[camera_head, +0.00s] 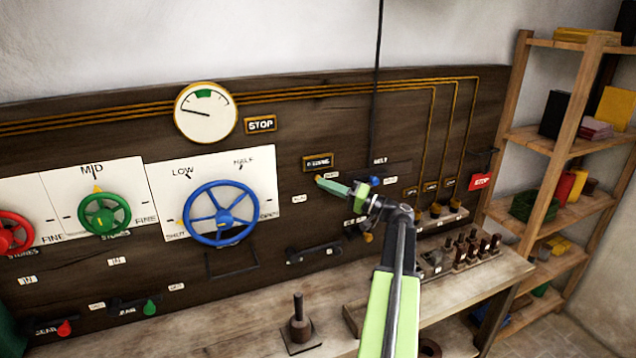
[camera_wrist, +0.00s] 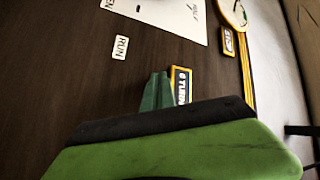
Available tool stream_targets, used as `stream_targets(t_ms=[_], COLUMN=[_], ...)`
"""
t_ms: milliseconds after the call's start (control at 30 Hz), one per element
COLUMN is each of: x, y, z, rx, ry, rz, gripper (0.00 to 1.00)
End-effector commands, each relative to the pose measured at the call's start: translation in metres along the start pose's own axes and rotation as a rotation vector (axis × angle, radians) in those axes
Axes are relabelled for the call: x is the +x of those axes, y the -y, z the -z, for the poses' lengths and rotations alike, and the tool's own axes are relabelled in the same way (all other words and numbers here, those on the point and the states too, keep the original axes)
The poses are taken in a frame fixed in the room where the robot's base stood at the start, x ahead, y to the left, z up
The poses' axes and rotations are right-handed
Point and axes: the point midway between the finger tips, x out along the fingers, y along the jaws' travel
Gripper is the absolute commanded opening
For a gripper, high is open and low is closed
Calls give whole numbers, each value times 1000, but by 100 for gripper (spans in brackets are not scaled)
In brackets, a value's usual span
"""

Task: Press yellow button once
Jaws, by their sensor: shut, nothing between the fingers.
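My gripper (camera_head: 322,183) is shut and empty, with its green fingers pointing left at the dark wooden panel (camera_head: 285,110). A small yellow spot (camera_head: 318,177) shows right at the fingertips, just under a yellow-framed name plate (camera_head: 318,162); it looks like a button, mostly hidden by the fingers. I cannot tell whether the fingertips touch it. In the wrist view the shut fingers (camera_wrist: 157,92) stand close beside the yellow-framed plate (camera_wrist: 181,86), and no yellow button shows there.
A blue handwheel (camera_head: 220,213) and a green one (camera_head: 104,214) are on the panel to the left. A red stop sign (camera_head: 481,181) is at right. A bench (camera_head: 250,325) with a black-handled lever (camera_head: 299,325) runs below. Wooden shelves (camera_head: 555,140) stand right.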

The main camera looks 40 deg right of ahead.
Motion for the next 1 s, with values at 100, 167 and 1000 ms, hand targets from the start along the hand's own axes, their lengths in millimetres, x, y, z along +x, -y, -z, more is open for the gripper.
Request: stream_targets(t_ms=[100, 167, 1000], x=[-2, -4, -30], y=[2, 3, 22], z=[-2, -3, -23], rx=[0, 0, 0], ry=[-1, -1, -1], rz=[0, -1, -1], gripper=[0, 0, 0])
